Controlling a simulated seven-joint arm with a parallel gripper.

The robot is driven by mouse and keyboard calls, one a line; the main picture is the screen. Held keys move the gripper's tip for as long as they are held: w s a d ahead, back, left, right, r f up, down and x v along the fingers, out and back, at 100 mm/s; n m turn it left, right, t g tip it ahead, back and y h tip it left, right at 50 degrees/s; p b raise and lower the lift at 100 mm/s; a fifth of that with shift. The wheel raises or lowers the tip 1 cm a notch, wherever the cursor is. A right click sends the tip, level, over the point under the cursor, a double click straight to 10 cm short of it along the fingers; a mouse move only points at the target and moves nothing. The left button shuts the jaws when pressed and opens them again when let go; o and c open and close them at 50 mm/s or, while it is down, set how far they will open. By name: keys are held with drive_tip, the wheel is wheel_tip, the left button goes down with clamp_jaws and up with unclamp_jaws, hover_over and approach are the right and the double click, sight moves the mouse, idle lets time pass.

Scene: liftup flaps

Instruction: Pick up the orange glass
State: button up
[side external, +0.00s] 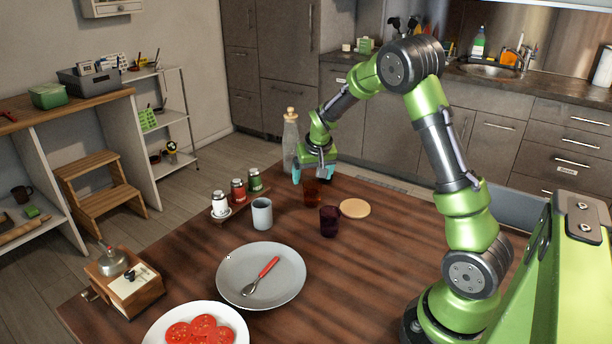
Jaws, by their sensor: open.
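The orange glass (312,193) stands upright on the dark wooden table (190,262), toward its far side. It looks brownish-orange and see-through. My gripper (313,177) hangs from the green arm just above and behind the glass, with its light-blue fingertips spread apart. The fingers appear empty. I cannot tell from this view whether the glass lies between them or in front of them.
A dark purple glass (329,221) stands close in front of the orange glass. A round wooden coaster (355,208) lies to the right. A grey-blue cup (262,214), spice jars (238,190) and a clear bottle (290,142) stand to the left. A plate (240,285) lies nearer.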

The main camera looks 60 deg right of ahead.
sight(312, 184)
drive_tip(key=x, duration=0.5)
drive_tip(key=shift+s+f, duration=0.15)
drive_tip(key=shift+s, duration=0.15)
drive_tip(key=shift+c, duration=0.3)
drive_tip(key=c, duration=1.1)
